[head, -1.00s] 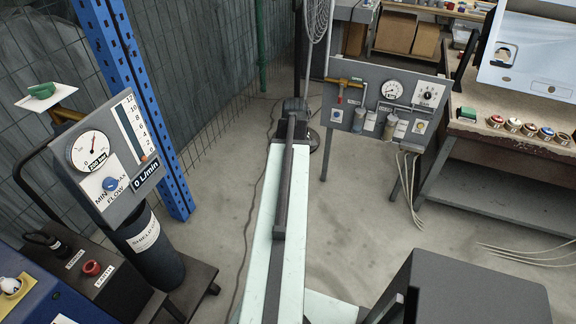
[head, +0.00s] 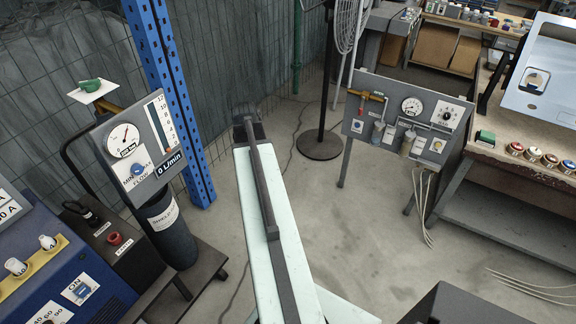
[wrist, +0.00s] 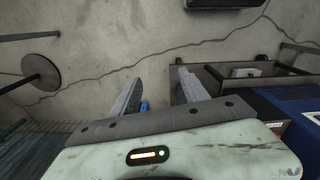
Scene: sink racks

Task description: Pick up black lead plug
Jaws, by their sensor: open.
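The black lead plug (head: 82,213) appears at the left of the head view, on the dark top of a unit beside a red socket (head: 114,239). A small label lies next to it; its finer shape is hard to make out. My gripper (wrist: 160,75) shows in the wrist view with its two grey fingers spread apart and nothing held between them. I cannot make out the plug in the wrist view. In the head view my pale arm points away over the floor, well right of the plug, and the fingers cannot be made out there.
A blue welding machine (head: 60,270) stands beside the plug at lower left. A flow gauge panel (head: 128,145) and a dark cylinder (head: 168,232) rise close behind it. A blue post (head: 172,95) stands further back. A gauge stand (head: 408,115) and workbench (head: 520,160) are right.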

